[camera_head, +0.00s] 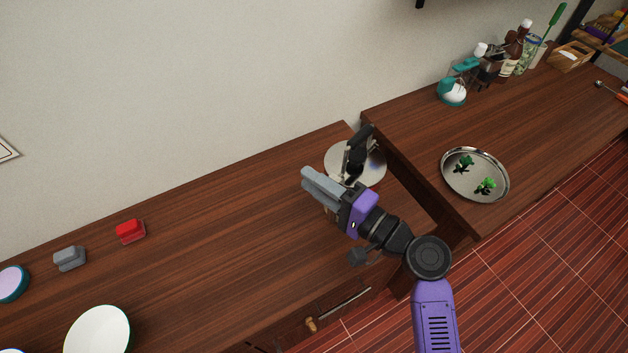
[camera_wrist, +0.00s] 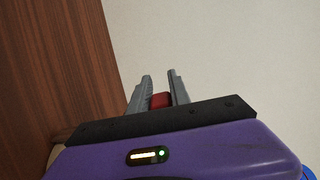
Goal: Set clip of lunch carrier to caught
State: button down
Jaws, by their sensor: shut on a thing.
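My gripper (camera_head: 310,181) is over the left wooden counter, beside a round silvery disc. In the wrist view my gripper (camera_wrist: 159,77) has its two grey fingers around a small red thing (camera_wrist: 160,100), held low between them. I cannot tell whether this red thing is the clip. No lunch carrier can be made out for certain. A small red box-like thing (camera_head: 130,231) and a similar grey one (camera_head: 69,258) sit on the counter at the left, well away from my gripper.
The silvery disc (camera_head: 343,158) with a dark upright thing (camera_head: 358,150) is just behind my gripper. A raised counter (camera_head: 410,130) at the right bears a metal tray (camera_head: 446,180) and several bottles. A white bowl (camera_head: 98,332) is front left. The middle-left counter is clear.

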jog(key=shift+f, duration=0.1)
jog(key=c, duration=1.2)
grip_release()
jog(key=b+v, duration=0.1)
jog(key=v, duration=0.7)
